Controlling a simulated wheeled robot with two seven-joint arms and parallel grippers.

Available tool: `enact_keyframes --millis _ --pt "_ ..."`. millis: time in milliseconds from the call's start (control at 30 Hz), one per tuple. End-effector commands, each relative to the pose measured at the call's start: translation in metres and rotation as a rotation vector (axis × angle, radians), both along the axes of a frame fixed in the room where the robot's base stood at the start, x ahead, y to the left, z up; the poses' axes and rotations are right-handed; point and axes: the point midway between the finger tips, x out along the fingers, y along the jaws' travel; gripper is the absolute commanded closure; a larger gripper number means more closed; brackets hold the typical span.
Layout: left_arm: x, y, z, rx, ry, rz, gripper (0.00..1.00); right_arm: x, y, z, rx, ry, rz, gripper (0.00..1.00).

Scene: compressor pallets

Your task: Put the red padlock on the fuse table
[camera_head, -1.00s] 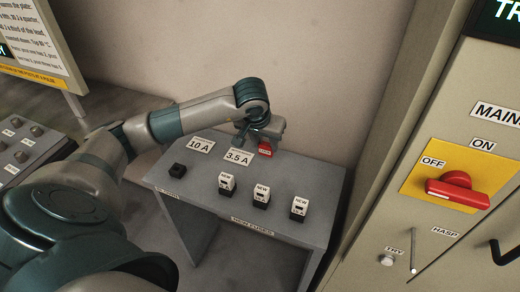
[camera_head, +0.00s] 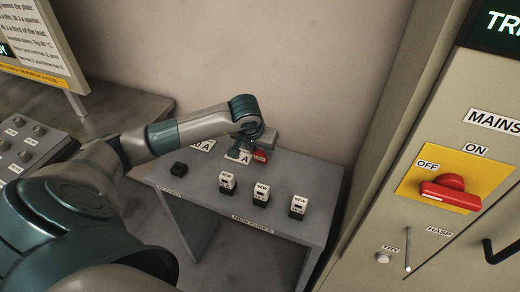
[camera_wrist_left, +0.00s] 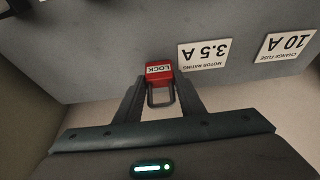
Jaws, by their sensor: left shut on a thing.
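The red padlock (camera_head: 260,156) is between the fingers of my left gripper (camera_head: 244,154), over the back part of the grey fuse table (camera_head: 285,170). In the left wrist view the padlock (camera_wrist_left: 159,70) shows its LOCK label, and its shackle lies between the two fingers of my left gripper (camera_wrist_left: 158,98), which is shut on it. The padlock is at or just above the table top; I cannot tell whether it touches. My right gripper is not in view.
Several white-labelled fuses (camera_head: 262,195) stand along the table's front, with a black block (camera_head: 178,169) at the left. Rating cards lie near the gripper, including the 3.5 A card (camera_wrist_left: 204,55). A cabinet with a red switch (camera_head: 450,192) stands at the right.

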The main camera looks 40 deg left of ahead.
Motion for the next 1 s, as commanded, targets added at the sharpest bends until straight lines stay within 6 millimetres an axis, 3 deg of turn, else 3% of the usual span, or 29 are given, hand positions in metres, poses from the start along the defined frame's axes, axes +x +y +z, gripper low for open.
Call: enact_keyframes --millis 100,267,933,967,1000 --pt "0.0 0.0 -0.005 0.001 0.0 0.0 0.89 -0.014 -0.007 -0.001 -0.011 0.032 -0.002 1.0" --pt "0.0 0.0 -0.006 0.002 -0.001 -0.001 0.89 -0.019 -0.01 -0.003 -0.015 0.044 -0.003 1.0" --pt "0.0 0.0 -0.009 0.001 -0.001 0.0 0.89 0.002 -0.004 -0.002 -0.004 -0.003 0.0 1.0" --pt "0.0 0.0 -0.009 0.002 -0.001 -0.001 0.62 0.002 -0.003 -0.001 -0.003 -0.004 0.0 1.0" --pt "0.0 0.0 -0.009 0.001 -0.001 0.0 0.53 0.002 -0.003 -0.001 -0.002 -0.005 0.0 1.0"
